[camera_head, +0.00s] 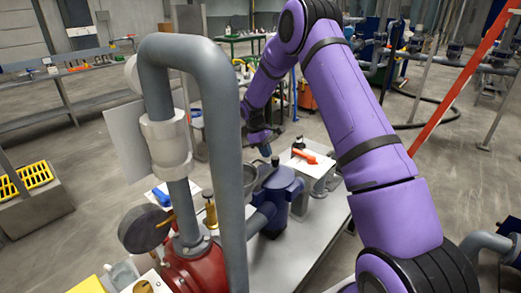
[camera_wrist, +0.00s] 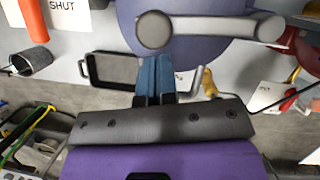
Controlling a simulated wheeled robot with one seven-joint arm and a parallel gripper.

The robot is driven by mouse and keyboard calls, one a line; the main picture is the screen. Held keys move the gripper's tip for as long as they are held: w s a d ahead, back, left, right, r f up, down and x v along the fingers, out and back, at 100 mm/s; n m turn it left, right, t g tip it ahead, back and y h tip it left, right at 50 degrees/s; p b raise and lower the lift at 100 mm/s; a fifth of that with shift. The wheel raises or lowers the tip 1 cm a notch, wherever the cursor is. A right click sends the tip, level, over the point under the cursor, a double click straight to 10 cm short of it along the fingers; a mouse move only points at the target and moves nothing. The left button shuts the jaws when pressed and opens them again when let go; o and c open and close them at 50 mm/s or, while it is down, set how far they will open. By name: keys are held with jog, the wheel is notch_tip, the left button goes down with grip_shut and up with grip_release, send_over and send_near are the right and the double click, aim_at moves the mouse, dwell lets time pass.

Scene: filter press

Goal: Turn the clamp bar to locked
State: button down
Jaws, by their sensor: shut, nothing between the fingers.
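A grey bar (camera_wrist: 210,29) with a rounded end at its left lies across a blue-purple round housing in the wrist view; it looks like the clamp bar. No lock marking is readable on it. The blue housing (camera_head: 280,190) stands on the bench in the head view, where the bar is hard to make out. My gripper (camera_wrist: 153,75) has its blue fingers together and empty, just below the bar's rounded end in the picture; whether they touch it I cannot tell. In the head view my gripper (camera_head: 265,150) is above and behind the housing, small and partly hidden.
An orange handle (camera_wrist: 33,20) sits beside a "SHUT" label at upper left; a red handle (camera_wrist: 290,102) and yellow-handled part (camera_wrist: 209,82) are at right. A black tray (camera_wrist: 110,70) lies left of my fingers. A thick grey pipe (camera_head: 215,100) and red pump body (camera_head: 190,270) stand in front.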

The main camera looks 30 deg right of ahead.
jog(key=shift+d, duration=0.1)
jog(key=shift+s+d+m+y, duration=0.3)
jog(key=shift+s+d+m, duration=0.3)
jog(key=shift+s+m, duration=0.25)
jog(key=shift+w, duration=0.1)
